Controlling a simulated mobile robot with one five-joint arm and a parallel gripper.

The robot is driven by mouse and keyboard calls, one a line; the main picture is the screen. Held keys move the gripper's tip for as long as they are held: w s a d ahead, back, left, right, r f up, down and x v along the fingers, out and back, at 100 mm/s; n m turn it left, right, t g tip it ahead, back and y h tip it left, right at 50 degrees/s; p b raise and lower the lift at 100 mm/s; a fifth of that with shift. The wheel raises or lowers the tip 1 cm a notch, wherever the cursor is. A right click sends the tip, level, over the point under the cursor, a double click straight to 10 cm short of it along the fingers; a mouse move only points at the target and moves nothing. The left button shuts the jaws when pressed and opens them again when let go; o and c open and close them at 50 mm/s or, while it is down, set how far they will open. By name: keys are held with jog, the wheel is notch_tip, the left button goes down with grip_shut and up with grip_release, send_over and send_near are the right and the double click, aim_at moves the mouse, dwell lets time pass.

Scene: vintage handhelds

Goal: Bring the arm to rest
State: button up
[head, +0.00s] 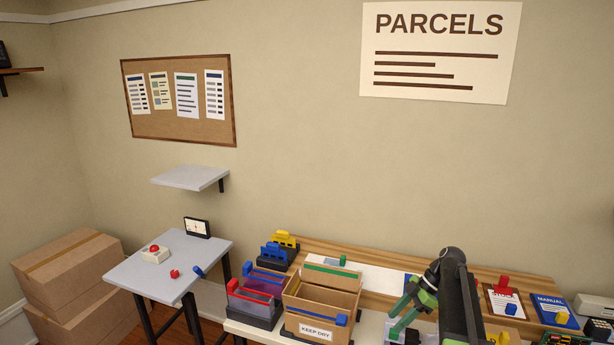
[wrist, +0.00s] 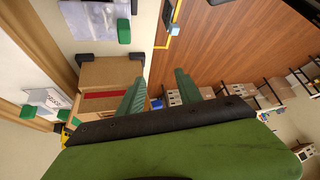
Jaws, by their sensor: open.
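My gripper (head: 396,322) is in the lower right of the head view, beside my dark upright arm, with green fingers pointing down and left over the bench. In the wrist view my gripper (wrist: 164,78) has its two green fingers spread apart with nothing between them. The cardboard box marked KEEP DRY (head: 307,325) stands on the bench to the left of my gripper, apart from it. The fingertips' exact height above the bench is hard to tell.
Blue and yellow holders (head: 275,251) and a dark bin with red and blue parts (head: 257,299) stand left of the box. A manual (head: 553,312) lies right of my arm. A grey side table (head: 168,268) stands at left.

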jog(key=s+a+f+m+g+h, duration=0.1)
jog(key=s+a, duration=0.3)
jog(key=a, duration=0.3)
jog(key=s+a+f+m+h, duration=0.1)
jog(key=s+a+m+h, duration=0.15)
jog(key=a, duration=0.55)
jog(key=s+d+f+m+t+h, duration=0.1)
jog(key=s+m, duration=0.5)
jog(key=m, duration=0.8)
jog(key=shift+s+f+t+h, duration=0.25)
jog(key=shift+f+h, duration=0.35)
jog(key=shift+h, duration=0.65)
jog(key=shift+w+d, duration=0.1)
jog(key=shift+c, duration=0.6)
